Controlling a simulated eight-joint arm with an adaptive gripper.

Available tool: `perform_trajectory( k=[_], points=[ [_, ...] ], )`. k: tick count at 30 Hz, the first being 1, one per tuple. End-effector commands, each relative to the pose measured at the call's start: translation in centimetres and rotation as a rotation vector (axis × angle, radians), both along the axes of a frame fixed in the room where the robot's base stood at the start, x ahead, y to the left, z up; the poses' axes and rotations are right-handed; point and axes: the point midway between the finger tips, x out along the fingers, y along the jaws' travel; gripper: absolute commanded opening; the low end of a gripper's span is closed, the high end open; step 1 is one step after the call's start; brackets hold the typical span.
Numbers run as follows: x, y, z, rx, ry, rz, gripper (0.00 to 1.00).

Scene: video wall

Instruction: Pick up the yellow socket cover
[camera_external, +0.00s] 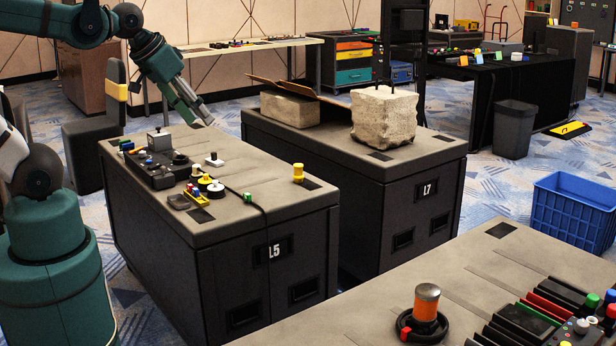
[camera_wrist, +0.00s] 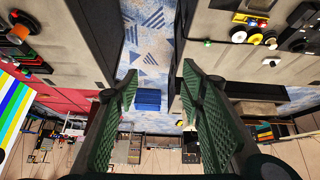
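Several yellow things lie on the desk marked L5; I cannot tell for sure which is the socket cover. A small upright yellow cylinder (camera_external: 298,173) stands near the desk's right end. A yellow-and-white round piece (camera_external: 205,180) sits among small parts near the middle. Yellow pieces also show at the upper right of the wrist view (camera_wrist: 242,18). My gripper (camera_external: 206,119) is raised above the far side of the desk, apart from all of these. In the wrist view my gripper (camera_wrist: 158,72) is open, with nothing between its fingers.
The L5 desk (camera_external: 255,212) also holds a control box (camera_external: 159,140) and buttons. Behind it, the L7 cabinet (camera_external: 290,143) carries stone blocks (camera_external: 384,117). A front table (camera_external: 330,325) has an orange-topped piece (camera_external: 426,303). A blue crate (camera_external: 574,213) stands at right.

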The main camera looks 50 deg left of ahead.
Motion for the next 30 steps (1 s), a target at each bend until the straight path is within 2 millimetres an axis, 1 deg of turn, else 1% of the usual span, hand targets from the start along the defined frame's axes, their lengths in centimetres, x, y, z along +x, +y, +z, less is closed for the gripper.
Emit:
perform_trajectory(
  k=[6,15,21,30],
  points=[
    [2.8,0.6,1.4,-0.041,0.033,0.069,0.39],
    [7.0,1.8,2.7,-0.103,0.084,0.178,0.39],
    [10.1,2.6,3.3,-0.143,0.117,0.251,0.39],
    [14.7,4.1,3.5,-0.199,0.166,0.362,0.39]
  ],
)
